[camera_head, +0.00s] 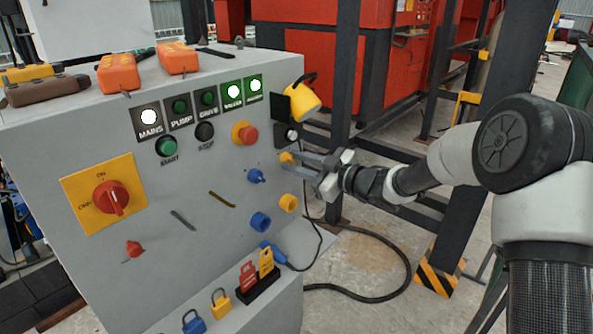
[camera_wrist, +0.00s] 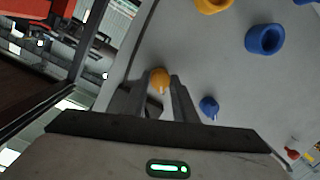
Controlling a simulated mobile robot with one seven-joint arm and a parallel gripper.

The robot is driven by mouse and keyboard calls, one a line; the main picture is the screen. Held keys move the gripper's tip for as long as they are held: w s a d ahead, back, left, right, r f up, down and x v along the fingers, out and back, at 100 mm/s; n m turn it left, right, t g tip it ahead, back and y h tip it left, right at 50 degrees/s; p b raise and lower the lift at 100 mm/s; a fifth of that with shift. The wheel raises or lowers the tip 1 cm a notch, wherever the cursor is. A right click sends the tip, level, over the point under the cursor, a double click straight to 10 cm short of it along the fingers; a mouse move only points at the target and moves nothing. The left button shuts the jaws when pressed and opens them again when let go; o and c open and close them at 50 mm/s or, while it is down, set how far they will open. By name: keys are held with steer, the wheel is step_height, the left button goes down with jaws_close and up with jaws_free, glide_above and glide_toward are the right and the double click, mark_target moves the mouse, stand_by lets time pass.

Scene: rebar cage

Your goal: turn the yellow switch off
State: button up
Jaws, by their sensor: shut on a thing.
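The yellow switch (camera_head: 287,157) is a small rounded knob on the right part of the grey panel's front face. My gripper (camera_head: 297,160) reaches it from the right, with its fingers pointing at the panel. In the wrist view, the yellow switch (camera_wrist: 159,79) shows between the tips of the two fingers (camera_wrist: 161,90). The gripper is shut on the switch. The fingers hide part of the knob in the head view. A small pale mark shows on the knob in the wrist view.
A blue knob (camera_head: 256,176) sits just left of and below the yellow switch. A yellow ring (camera_head: 288,203) and a blue ring (camera_head: 260,222) are lower on the panel. A black post (camera_head: 345,90) stands behind.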

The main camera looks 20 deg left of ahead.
steer(key=shift+f+n+t+b, duration=0.15)
steer(key=shift+n+t+b, duration=0.15)
steer(key=shift+n+b, duration=0.6)
steer(key=o, duration=1)
steer(key=shift+o, duration=0.2)
steer(key=shift+d, duration=0.1)
steer(key=p+v, duration=0.3)
steer(key=v, duration=1.4)
steer(key=shift+d+r, duration=0.15)
steer(key=shift+r, duration=0.05)
